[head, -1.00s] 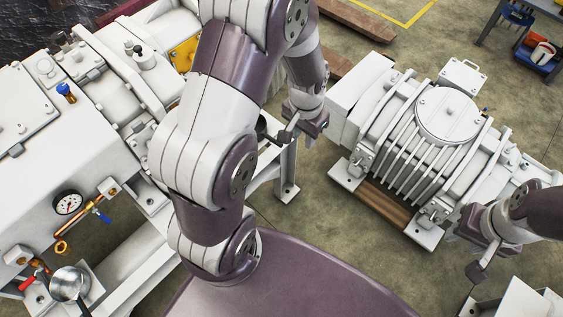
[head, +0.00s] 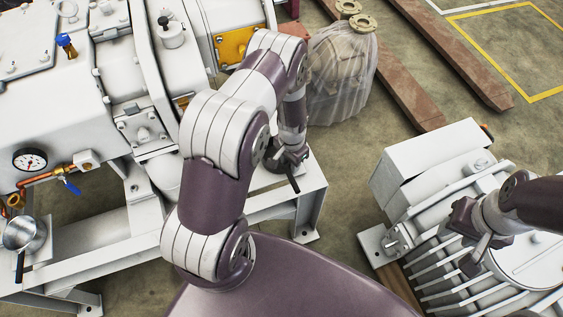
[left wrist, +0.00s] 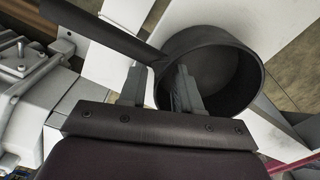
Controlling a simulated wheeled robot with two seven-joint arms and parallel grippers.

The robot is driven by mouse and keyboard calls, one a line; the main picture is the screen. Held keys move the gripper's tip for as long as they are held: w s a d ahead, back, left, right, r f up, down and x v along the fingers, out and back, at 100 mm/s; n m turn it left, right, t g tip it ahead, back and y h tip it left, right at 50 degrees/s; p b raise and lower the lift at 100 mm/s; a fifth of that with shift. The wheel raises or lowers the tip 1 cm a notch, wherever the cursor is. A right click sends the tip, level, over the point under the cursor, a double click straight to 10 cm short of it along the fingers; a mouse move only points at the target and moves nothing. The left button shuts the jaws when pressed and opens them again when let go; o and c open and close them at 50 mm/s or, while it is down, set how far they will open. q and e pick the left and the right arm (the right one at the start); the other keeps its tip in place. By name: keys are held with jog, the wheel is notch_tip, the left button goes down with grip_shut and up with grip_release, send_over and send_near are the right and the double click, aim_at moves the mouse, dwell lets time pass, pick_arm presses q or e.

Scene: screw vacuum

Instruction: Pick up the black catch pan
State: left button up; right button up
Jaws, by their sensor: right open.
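The black catch pan shows in the left wrist view (left wrist: 215,75) as a round, deep, dark pan with a straight handle running to the upper left. In the head view the left gripper (head: 288,160) is above the white frame. My right gripper (head: 475,248) is open above the finned white unit.
The white finned unit (head: 440,270) is at lower right. A wrapped part (head: 340,75) and brown beams (head: 440,50) lie behind. Open floor (head: 350,170) lies between.

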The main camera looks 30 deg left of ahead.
pick_arm(q)
jog(key=shift+f, duration=0.1)
grip_shut()
